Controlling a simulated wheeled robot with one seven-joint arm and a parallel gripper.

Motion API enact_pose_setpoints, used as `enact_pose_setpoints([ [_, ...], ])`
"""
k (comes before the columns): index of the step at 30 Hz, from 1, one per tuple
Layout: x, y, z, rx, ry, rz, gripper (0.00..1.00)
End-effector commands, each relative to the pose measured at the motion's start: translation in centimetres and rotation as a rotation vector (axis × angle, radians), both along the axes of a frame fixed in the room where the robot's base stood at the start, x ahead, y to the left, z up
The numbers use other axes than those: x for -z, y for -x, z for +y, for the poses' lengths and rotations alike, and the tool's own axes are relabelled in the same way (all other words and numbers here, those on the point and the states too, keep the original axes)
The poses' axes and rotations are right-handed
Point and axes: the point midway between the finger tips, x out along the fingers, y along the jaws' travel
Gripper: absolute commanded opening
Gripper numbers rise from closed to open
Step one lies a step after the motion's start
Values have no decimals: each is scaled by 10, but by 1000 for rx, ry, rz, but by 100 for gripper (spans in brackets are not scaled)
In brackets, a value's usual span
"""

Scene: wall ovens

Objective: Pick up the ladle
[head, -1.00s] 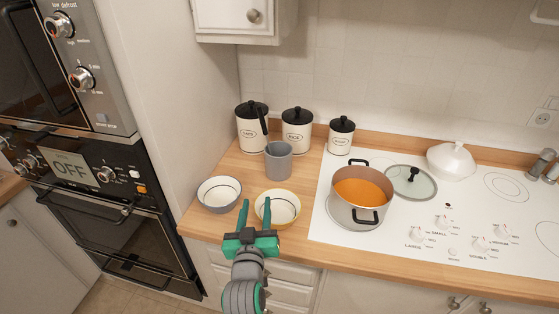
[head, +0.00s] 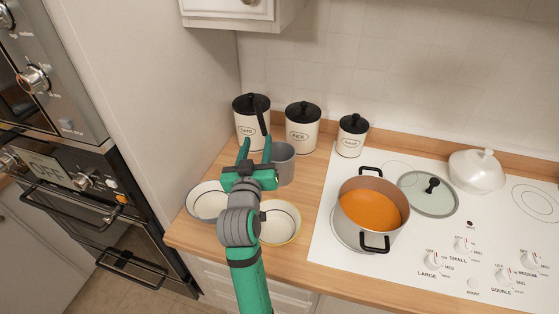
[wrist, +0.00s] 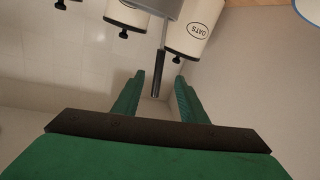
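The ladle stands in a grey cup (head: 284,164) on the wooden counter. My gripper (head: 256,148) is open and empty beside the cup, just below the handle's upper end in the picture. In the wrist view the handle (wrist: 158,75) shows between the two green fingertips (wrist: 159,82), with gaps on both sides. I cannot tell how far along the fingers it reaches.
Two bowls, one grey-rimmed (head: 205,201) and one yellow-rimmed (head: 281,228), sit under and beside my arm. Rice (head: 300,128) and sugar (head: 351,138) canisters stand behind. A pot of orange soup (head: 371,214) is on the white cooktop. A tall cabinet side (head: 155,110) bounds the left.

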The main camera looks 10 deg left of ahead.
Motion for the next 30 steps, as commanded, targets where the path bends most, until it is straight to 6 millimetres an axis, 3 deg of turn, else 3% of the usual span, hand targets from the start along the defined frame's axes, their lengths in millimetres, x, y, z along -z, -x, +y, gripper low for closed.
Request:
enact_pose_setpoints([
  [6, -1, -33, 1, 7, 0, 0, 39],
  [14, -2, -50, 7, 3, 0, -2, 39],
  [22, -4, -84, 16, 1, 0, -1, 39],
  [30, -3, -95, 18, 1, -1, 0, 39],
])
